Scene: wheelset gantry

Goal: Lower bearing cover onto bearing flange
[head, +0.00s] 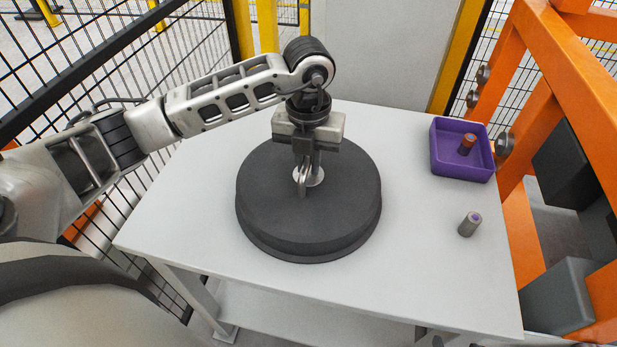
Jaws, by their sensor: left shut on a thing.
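The bearing cover (273,207) is a large dark grey round disc with a small upright metal handle at its centre. It sits over the middle of the white table. My left gripper (303,180) comes down from above and is shut on the handle of the cover. A wider dark rim (300,254) shows under the cover's near edge; it may be the bearing flange, but the cover hides most of it. I cannot tell whether the cover touches it. My right gripper is not in view.
On the white table (185,215), a purple bin (462,171) holds an orange-and-grey cylinder (466,144). An orange frame (545,120) rises at right; black mesh fencing (100,60) is at left. The table's front left is clear.

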